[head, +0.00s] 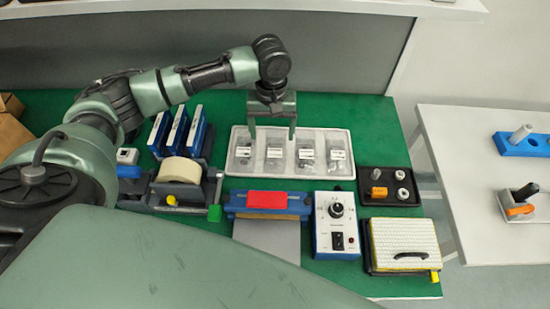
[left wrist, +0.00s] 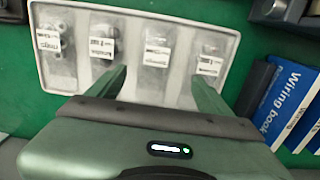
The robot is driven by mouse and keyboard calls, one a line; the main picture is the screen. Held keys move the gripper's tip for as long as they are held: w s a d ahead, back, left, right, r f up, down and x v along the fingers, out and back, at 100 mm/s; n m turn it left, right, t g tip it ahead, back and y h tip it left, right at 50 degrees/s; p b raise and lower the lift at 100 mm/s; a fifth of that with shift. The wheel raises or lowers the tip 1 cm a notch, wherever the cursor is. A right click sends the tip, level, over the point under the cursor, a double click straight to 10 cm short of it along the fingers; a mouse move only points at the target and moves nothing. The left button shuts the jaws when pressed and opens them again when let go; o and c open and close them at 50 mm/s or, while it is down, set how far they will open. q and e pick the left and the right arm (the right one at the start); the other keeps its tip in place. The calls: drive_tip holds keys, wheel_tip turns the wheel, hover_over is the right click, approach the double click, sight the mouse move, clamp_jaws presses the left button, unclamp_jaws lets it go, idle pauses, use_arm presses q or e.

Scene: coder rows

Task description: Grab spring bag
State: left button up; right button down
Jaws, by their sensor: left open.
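A white tray (head: 290,178) lies on the green bench with several clear, white-labelled bags side by side in it. My left gripper (head: 272,137) is open and empty, pointing down over the tray's back left part. In the left wrist view its fingers (left wrist: 158,78) stand apart at the near side of the tray (left wrist: 135,10); bags with dark contents (left wrist: 103,47) show beyond. My right gripper is out of view.
Blue-and-white books (head: 178,132) stand left of the tray, with a tape roll (head: 180,170) in front. A red-topped blue block (head: 267,199), a control box (head: 337,225) and a black tray (head: 388,203) crowd the front and right.

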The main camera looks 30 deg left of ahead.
sight(275, 149)
use_arm(q)
drive_tip(key=shift+w+d+f+p, duration=0.1)
drive_tip(key=shift+f+p, duration=0.05)
drive_tip(key=shift+f, duration=1.15)
drive_tip(key=shift+w+d+f+p, duration=0.1)
drive_tip(key=shift+d+f, duration=0.05)
drive_tip(key=shift+f, duration=1.2)
drive_tip(key=shift+d+f+p, duration=0.1)
drive_tip(key=shift+f+p, duration=0.05)
drive_tip(key=shift+f, duration=1.15)
drive_tip(key=c, duration=1.5)
